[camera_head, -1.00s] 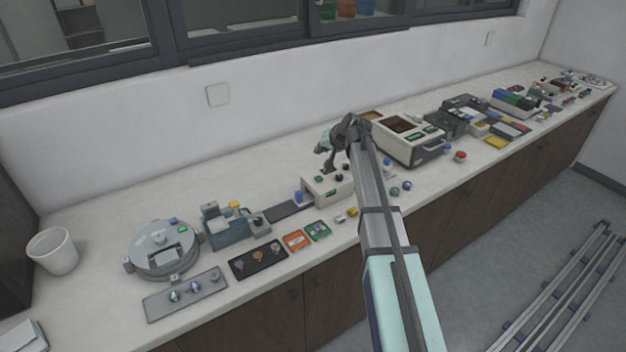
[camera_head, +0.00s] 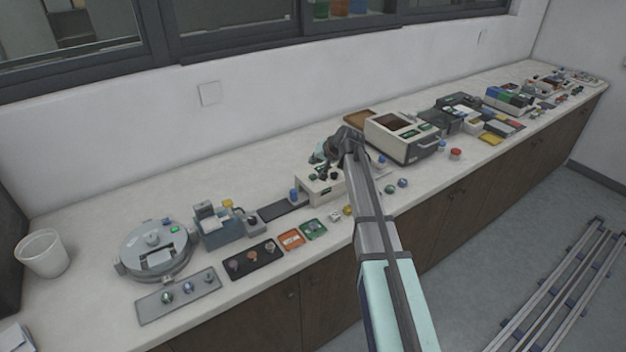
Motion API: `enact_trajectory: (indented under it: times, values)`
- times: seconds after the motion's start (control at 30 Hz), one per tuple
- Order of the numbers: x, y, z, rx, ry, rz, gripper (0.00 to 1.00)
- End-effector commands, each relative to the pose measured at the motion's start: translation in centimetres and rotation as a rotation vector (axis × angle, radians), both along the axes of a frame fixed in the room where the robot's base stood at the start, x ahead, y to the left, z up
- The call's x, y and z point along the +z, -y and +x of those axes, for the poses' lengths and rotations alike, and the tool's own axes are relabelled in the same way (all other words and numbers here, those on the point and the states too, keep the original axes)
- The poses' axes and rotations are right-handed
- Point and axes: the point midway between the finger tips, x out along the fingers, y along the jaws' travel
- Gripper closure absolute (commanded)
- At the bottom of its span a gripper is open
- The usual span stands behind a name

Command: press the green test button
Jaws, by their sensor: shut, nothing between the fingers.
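My gripper (camera_head: 318,158) is shut and empty. It points down above a small cream box (camera_head: 313,190) at the middle of the bench. Dark knobs show on top of the box, close below the fingers. My arm hides the box's right side, and I cannot tell whether the fingers touch it. A small bright green button (camera_head: 174,229) shows on a round grey device (camera_head: 140,262) at the far left. I cannot read any label, so I cannot tell which green part is the test button.
A blue-grey unit (camera_head: 222,232), a black tray (camera_head: 252,262), and orange (camera_head: 291,238) and green (camera_head: 314,229) squares lie left of my arm. A larger cream machine (camera_head: 402,137) stands to the right. Bare bench lies behind the small box.

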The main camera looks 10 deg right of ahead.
Motion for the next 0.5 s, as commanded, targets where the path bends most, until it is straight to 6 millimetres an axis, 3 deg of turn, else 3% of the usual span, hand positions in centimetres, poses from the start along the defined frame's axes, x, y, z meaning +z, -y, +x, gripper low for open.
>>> enact_trajectory:
  times: [0.2, 0.5]
  values:
    - [-2.8, 0.0, 0.0, -0.001, 0.001, 0.0, 1.0]
    - [-3.5, 0.0, 0.0, -0.001, 0.001, 0.0, 1.0]
